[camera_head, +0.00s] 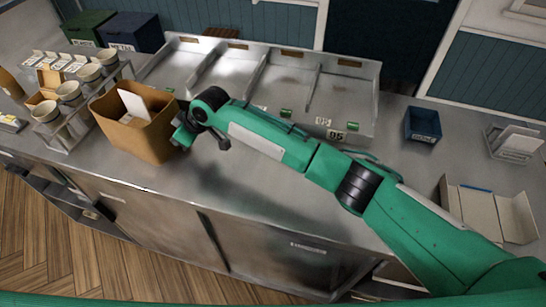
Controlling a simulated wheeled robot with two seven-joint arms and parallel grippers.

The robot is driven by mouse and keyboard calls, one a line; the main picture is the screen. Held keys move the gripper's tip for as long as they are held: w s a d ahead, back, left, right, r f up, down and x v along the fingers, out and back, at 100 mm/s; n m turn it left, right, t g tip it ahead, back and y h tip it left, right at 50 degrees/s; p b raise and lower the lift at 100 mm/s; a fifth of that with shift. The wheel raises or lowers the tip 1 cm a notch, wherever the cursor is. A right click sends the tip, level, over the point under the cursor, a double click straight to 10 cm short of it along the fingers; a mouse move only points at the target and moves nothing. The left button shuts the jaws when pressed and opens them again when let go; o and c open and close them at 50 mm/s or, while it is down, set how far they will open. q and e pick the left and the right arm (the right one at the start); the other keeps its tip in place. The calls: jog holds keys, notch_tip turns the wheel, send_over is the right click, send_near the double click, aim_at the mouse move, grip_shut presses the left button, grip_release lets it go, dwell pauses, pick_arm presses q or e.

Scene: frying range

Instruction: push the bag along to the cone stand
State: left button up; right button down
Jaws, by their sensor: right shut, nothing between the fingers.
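The brown paper bag (158,144) stands upright on the steel counter at the left, with a white sheet poking out of its open top. The cone stand (76,132), a metal rack holding several pale cups, stands just left of the bag. The bag's left side is very close to the stand; I cannot tell whether they touch. My right gripper (181,136) is shut and empty at the bag's right side, seemingly against it. My left gripper is not in view.
A divided steel tray (372,105) lies behind my right arm. A blue bin (422,124), a wire holder with white cards (515,143) and an open carton (478,212) stand at the right. The counter (225,180) right of the bag is clear.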

jog(key=shift+w+a+b, duration=0.2)
jog(key=shift+a+b, duration=0.2)
jog(key=shift+a, duration=0.3)
jog(key=shift+w+a+b, duration=0.15)
jog(key=shift+a+b, duration=0.2)
jog(key=shift+a, duration=0.3)
jog(key=shift+s+d+r+p, duration=0.1)
jog(key=shift+s+d+p, duration=0.05)
jog(key=shift+d+p, duration=0.35)
jog(key=shift+s+d+r+p, duration=0.1)
jog(key=shift+d+p, duration=0.4)
jog(key=d+p, duration=0.1)
jog(key=s+d+p, duration=0.1)
jog(key=d, duration=0.1)
jog(key=shift+d+f, duration=0.1)
jog(key=shift+s+d+f+p, duration=0.1)
jog(key=shift+s+d+p, duration=0.05)
jog(key=shift+d+p, duration=0.45)
notch_tip(320, 180, up, 12)
jog(key=p, duration=0.9)
